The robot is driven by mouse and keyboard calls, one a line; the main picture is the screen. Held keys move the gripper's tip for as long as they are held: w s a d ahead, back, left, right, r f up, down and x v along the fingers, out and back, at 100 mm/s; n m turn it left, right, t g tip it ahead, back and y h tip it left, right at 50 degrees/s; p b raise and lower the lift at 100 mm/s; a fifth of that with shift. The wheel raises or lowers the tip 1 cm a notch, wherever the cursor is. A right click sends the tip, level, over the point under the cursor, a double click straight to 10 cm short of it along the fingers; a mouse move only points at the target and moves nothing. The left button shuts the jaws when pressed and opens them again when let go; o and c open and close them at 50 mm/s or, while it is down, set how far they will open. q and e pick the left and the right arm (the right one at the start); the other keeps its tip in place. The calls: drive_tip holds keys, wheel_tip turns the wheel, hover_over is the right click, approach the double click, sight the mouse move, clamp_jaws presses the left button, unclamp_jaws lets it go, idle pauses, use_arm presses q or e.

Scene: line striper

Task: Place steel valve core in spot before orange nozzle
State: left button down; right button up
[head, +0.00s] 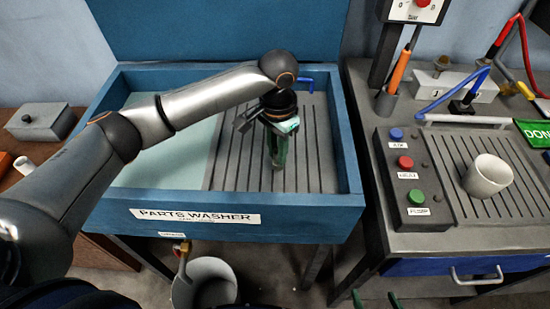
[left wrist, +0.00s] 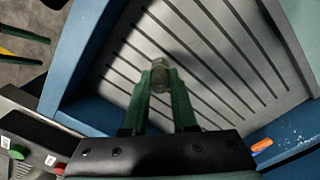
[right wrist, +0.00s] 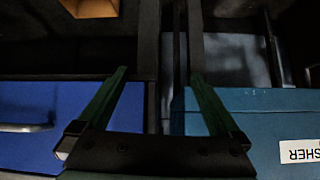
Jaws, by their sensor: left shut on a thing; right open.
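My left gripper (head: 278,160) is shut on a small, dull metallic piece (left wrist: 160,75), which looks like the steel valve core. It is over the slatted drain board (head: 315,150) in the right half of the blue parts washer; I cannot tell whether the piece touches the slats. A short orange-tipped part with a blue end (left wrist: 262,146), perhaps the orange nozzle, shows at the washer's rim in the left wrist view. In the head view my left arm hides most of that area. My right gripper (right wrist: 158,72) is open and empty, low in front of the benches.
The washer's walls (head: 355,200) rise around the board. A pale panel (head: 175,150) fills its left half. The right bench holds a white cup (head: 487,175), a button panel (head: 408,180) and an orange-handled tool (head: 400,70). A bucket (head: 205,285) stands below.

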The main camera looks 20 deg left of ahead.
sight(275, 160)
use_arm(q)
drive_tip(key=shift+w+a+f, duration=0.15)
drive_tip(key=shift+a+f, duration=0.05)
drive_tip(key=shift+f, duration=0.05)
drive_tip(key=shift+w+a+f, duration=0.1)
drive_tip(key=shift+f, duration=0.85)
drive_tip(key=shift+w+a+f, duration=0.1)
drive_tip(key=shift+f, duration=0.8)
drive_tip(key=shift+f, duration=0.1)
drive_tip(key=c, duration=0.7)
unclamp_jaws()
wheel_tip(275, 160, up, 12)
drive_tip(key=shift+r, duration=0.15)
